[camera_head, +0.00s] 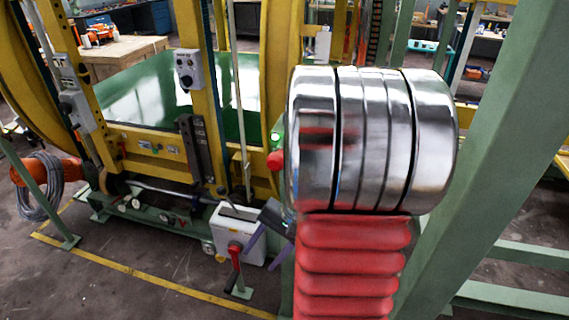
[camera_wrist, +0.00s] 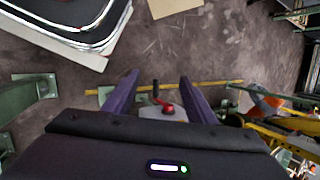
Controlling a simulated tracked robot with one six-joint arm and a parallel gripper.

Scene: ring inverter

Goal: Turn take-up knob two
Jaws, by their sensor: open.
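My gripper (camera_head: 259,259) is open and empty, its two purple fingers spread and pointing down; it also shows in the wrist view (camera_wrist: 160,79). In the head view it is in front of a white box (camera_head: 228,225) with a red-and-black lever (camera_head: 235,262). The lever (camera_wrist: 164,103) appears between the fingers in the wrist view, beyond them; no contact is visible. Small control boxes with knobs (camera_head: 188,69) (camera_head: 75,110) are on the yellow uprights. I cannot tell which part is take-up knob two. My arm hides what lies behind it.
The yellow ring frame (camera_head: 205,110) stands behind my gripper. A green post (camera_head: 480,150) slants at the right. A yellow floor line (camera_head: 150,281) crosses the floor. Coiled cable (camera_head: 38,185) hangs by an orange part at left. Floor at front left is clear.

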